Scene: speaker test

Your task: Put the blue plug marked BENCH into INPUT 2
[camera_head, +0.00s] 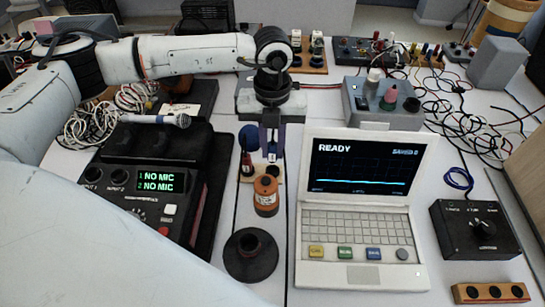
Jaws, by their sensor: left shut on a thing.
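My left gripper (272,143) points down over a small wooden holder (277,181). It is shut on a bluish thing that looks like the blue plug, mostly hidden between the fingers; I cannot read any marking on it. A red plug (247,166) stands in the holder beside it. The dark mixer box (140,205) at left has two round sockets labelled INPUT; INPUT 2 (118,176) is the right one and looks empty. Its display (161,182) reads "1 NO MIC, 2 NO MIC". My right gripper is not in view.
An orange cylinder (266,193) and a round black base (250,254) stand in front of the holder. A laptop (362,215) reading READY is at right. A microphone (155,119) lies behind the sockets. Tangled cables (455,105) and a black knob box (476,232) are further right.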

